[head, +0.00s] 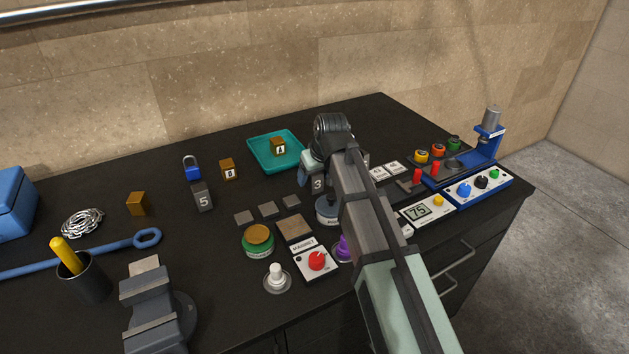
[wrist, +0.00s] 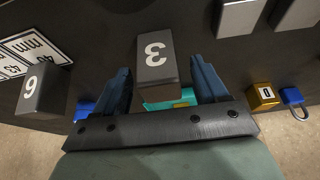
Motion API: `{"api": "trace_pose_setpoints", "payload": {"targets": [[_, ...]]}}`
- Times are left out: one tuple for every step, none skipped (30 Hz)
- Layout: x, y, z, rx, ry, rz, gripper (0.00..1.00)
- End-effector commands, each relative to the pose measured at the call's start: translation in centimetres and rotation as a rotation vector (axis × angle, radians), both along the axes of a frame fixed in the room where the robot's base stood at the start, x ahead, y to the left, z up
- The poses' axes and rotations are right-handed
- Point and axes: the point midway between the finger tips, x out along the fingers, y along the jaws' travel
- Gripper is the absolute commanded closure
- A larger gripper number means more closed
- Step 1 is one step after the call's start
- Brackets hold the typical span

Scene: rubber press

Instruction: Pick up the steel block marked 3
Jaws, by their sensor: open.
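The grey steel block marked 3 (head: 317,184) stands on the black bench near the middle, partly hidden by my arm in the head view. In the wrist view the block (wrist: 156,58) sits between the two blue fingers of my gripper (wrist: 161,66), with a gap on each side. My gripper is open and holds nothing. In the head view one blue finger of my gripper (head: 304,178) shows just left of the block; the other is hidden.
A block marked 6 (wrist: 43,92) stands to one side in the wrist view. A block marked 5 (head: 203,197) stands further left. A teal tray (head: 262,161) holding a brass cube (head: 278,146) lies behind. Flat grey squares (head: 267,210) lie in front.

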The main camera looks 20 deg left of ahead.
Motion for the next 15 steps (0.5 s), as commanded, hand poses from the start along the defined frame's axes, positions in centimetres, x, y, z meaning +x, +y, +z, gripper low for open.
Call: {"api": "trace_pose_setpoints", "payload": {"targets": [[0.11,0.11,-0.42,-0.001,0.001,0.000,0.28],[0.13,0.14,-0.57,-0.001,0.001,0.000,0.28],[0.16,0.17,-0.66,-0.001,0.001,0.000,0.28],[0.17,0.18,-0.69,-0.001,0.001,0.000,0.28],[0.16,0.17,-0.68,-0.001,0.001,0.000,0.28],[0.16,0.17,-0.67,-0.001,0.001,0.000,0.28],[0.16,0.17,-0.65,0.000,0.000,0.000,0.28],[0.16,0.18,-0.65,0.000,0.000,0.000,0.28],[0.15,0.17,-0.64,0.000,0.000,0.000,0.28],[0.15,0.17,-0.64,0.000,0.000,0.000,0.31],[0.15,0.17,-0.64,0.000,0.000,0.000,0.33],[0.15,0.17,-0.64,0.000,0.000,0.000,0.37],[0.14,0.17,-0.63,0.000,0.000,0.000,0.40],[0.14,0.17,-0.63,0.000,0.000,0.000,0.43],[0.14,0.17,-0.63,0.000,0.000,0.000,0.47]]}}
